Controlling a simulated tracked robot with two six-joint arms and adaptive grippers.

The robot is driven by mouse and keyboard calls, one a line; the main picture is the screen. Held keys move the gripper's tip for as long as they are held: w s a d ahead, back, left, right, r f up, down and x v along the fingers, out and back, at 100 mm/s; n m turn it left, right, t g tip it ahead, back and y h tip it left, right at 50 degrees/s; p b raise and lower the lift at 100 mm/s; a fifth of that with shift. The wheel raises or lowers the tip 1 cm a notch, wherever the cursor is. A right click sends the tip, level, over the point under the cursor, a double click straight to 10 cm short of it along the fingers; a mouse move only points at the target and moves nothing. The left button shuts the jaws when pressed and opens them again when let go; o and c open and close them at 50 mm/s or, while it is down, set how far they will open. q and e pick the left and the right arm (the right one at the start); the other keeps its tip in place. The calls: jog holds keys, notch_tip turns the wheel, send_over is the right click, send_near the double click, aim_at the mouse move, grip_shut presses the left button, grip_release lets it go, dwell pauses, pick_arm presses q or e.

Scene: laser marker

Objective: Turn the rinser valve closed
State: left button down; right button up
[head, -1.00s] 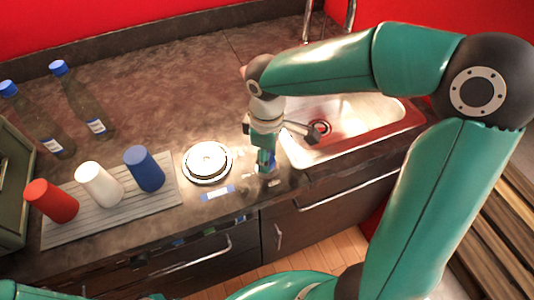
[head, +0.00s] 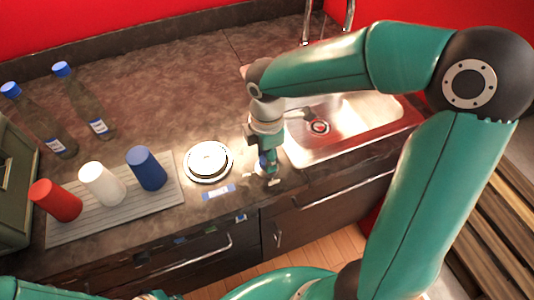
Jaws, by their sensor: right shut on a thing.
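The rinser (head: 208,161) is a round white and silver disc set in the counter, left of my right gripper. My right gripper (head: 268,176) points down at the counter's front edge, between the rinser and the sink. It is shut on a small part there, which I take to be the rinser valve. The fingers hide most of the valve; a small pale piece (head: 275,182) shows beside the fingertips. The valve's angle cannot be told. My left gripper is not in view; only green parts of my arm show at the bottom left.
A grey ribbed mat (head: 92,224) holds a red cup (head: 55,200), a white cup (head: 102,183) and a blue cup (head: 146,168). Two blue-capped bottles (head: 85,105) stand behind. A steel sink (head: 350,125) lies right of the gripper. The back of the counter is clear.

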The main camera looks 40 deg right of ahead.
dwell(0.4)
jog(key=o, duration=1.1)
jog(key=shift+o, duration=0.2)
notch_tip(320, 180, up, 12)
